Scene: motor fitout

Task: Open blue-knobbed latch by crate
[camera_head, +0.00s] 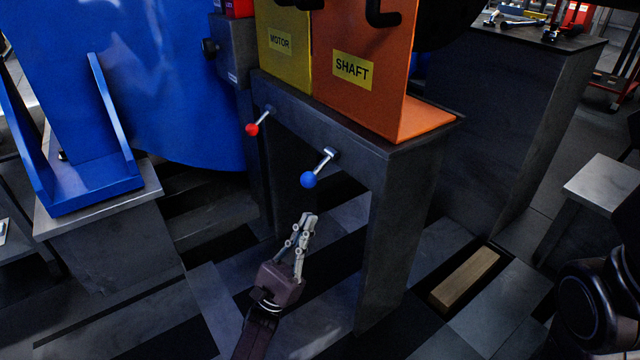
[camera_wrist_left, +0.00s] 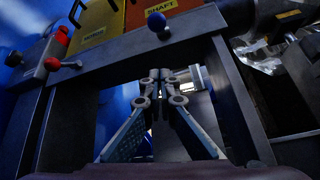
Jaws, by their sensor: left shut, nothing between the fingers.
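The blue-knobbed latch (camera_head: 309,179) sticks out from the front edge of a dark bench, its metal lever slanting down to the left. The blue knob also shows in the left wrist view (camera_wrist_left: 156,22), near the top. A red-knobbed latch (camera_head: 253,128) sits to its left on the same bench, and also shows in the left wrist view (camera_wrist_left: 62,36). My left gripper (camera_head: 309,217) is shut and empty, pointing up just below the blue knob and apart from it. My right gripper is not in view; part of my right arm shows at the right edge.
On the bench (camera_head: 375,148) stand a yellow MOTOR panel (camera_head: 282,62) and an orange SHAFT panel (camera_head: 350,95). The space under the bench is open between its legs. A blue bracket (camera_head: 95,185) stands on a block at left. A wooden bar (camera_head: 465,279) lies low at right.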

